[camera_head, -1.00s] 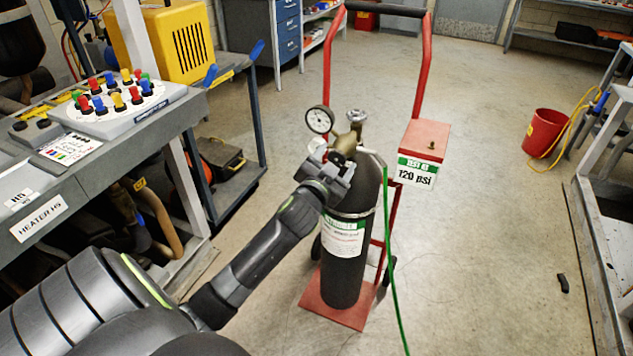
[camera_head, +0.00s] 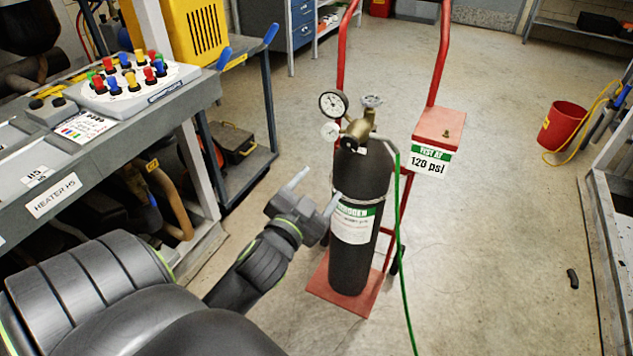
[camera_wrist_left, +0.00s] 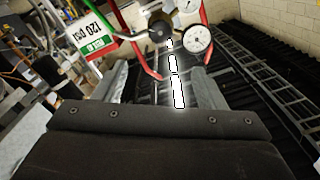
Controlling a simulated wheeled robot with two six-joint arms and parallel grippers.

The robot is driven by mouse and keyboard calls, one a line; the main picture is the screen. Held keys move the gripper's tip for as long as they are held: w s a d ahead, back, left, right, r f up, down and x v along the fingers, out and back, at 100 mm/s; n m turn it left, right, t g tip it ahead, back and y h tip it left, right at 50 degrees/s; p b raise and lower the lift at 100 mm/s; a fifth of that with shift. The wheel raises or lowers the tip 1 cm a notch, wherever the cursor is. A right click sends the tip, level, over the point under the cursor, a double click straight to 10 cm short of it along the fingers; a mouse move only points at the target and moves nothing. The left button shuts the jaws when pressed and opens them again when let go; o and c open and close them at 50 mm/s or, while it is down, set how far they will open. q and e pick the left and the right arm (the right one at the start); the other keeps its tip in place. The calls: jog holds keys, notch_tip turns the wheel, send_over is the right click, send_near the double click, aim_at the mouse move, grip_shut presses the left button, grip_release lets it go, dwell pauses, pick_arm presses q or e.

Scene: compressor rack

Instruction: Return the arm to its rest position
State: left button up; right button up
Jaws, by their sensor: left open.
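My left gripper (camera_head: 314,190) is open and empty, left of the black nitrogen cylinder (camera_head: 351,274). Its two pale fingers point up and right, toward the cylinder; whether the near finger touches it I cannot tell. In the left wrist view the fingers (camera_wrist_left: 160,85) are spread, with nothing between them. The cylinder stands upright on a red cart (camera_head: 335,294). A brass regulator (camera_head: 357,130) with a large gauge (camera_head: 333,104) and a smaller one tops it; the gauges also show in the left wrist view (camera_wrist_left: 198,39). My right gripper is not in view.
A green hose (camera_head: 399,235) hangs from the regulator to the floor. A sign reading 120 psi (camera_head: 430,161) is on the cart's red box. At left stands a grey bench (camera_head: 130,130) with coloured knobs (camera_head: 127,73). A red bucket (camera_head: 563,125) is at right. Open floor lies between.

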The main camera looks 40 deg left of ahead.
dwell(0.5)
pick_arm(q)
jog(key=s+a+f+g+p, duration=0.1)
jog(key=s+f+g+p, duration=0.15)
jog(key=f, duration=0.85)
jog(key=s+a+f+n+g+h+p, duration=0.1)
jog(key=f+g, duration=0.2)
jog(key=f, duration=0.7)
jog(key=s+a+f+g+p, duration=0.1)
jog(key=s+f+g+p, duration=0.15)
jog(key=f, duration=0.85)
jog(key=s+d+f+g+p, duration=0.1)
jog(key=s+f, duration=0.4)
jog(key=s, duration=0.5)
jog(key=s+d+f+n+g+h+p, duration=0.1)
jog(key=s+d+f+g, duration=0.2)
jog(key=s+f, duration=0.3)
jog(key=s+d+f+n+g+h+p, duration=0.1)
jog(key=s+f+g, duration=0.3)
jog(key=s, duration=1)
notch_tip(320, 180, down, 2)
jog(key=shift+d+f+p, duration=0.25)
jog(key=shift+d+p, duration=0.05)
jog(key=shift+d, duration=0.25)
